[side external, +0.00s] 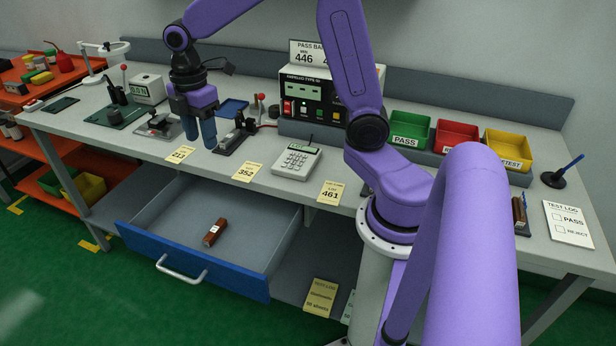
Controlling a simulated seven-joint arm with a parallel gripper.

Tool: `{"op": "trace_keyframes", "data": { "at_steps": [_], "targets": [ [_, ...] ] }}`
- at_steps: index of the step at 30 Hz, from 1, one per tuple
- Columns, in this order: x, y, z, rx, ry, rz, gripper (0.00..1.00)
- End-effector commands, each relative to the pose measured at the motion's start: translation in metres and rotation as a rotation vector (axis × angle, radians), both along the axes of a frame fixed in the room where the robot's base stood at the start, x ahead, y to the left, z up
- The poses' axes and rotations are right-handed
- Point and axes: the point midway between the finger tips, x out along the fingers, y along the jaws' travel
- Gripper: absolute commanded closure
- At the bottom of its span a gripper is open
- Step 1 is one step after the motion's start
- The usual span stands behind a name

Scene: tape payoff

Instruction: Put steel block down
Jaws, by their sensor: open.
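My gripper (200,138) is open, pointing down over the left part of the bench, with its two blue fingers apart. I see nothing clearly held between the fingers. No steel block can be told with certainty. A small grey metal fixture (158,125) stands just left of the fingers, and a dark fixture with a grey body (231,139) stands just right of them. Either could hold small metal parts, but they are too small to tell. The fingers hide part of the bench behind them.
A blue-fronted drawer (190,262) hangs open below the bench, with a brown block (214,232) inside. A calculator (297,161), yellow tags (247,172) and a tester (328,98) are to the right. Green (409,124), red (457,137) and yellow (508,148) bins stand farther right.

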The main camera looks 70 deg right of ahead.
Motion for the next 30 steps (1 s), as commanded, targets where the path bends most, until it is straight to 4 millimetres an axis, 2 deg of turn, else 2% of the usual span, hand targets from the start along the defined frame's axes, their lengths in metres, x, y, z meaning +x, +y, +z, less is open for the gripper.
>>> {"op": "trace_keyframes", "data": {
  "at_steps": [1,3,9,15,18,21,24,30],
  "targets": [
    [-0.021,0.015,0.003,0.002,-0.002,-0.009,0.52],
    [-0.047,0.032,0.004,0.005,-0.004,-0.035,0.52],
    [-0.127,0.060,0.004,0.013,-0.004,-0.112,0.52],
    [-0.202,0.062,-0.003,0.021,-0.001,-0.188,0.52],
    [-0.230,0.057,-0.008,0.023,0.001,-0.219,0.52],
    [-0.248,0.052,-0.011,0.026,0.002,-0.244,0.52],
    [-0.257,0.048,-0.014,0.026,0.004,-0.260,0.52],
    [-0.260,0.047,-0.015,0.027,0.005,-0.268,0.52]
  ]
}}
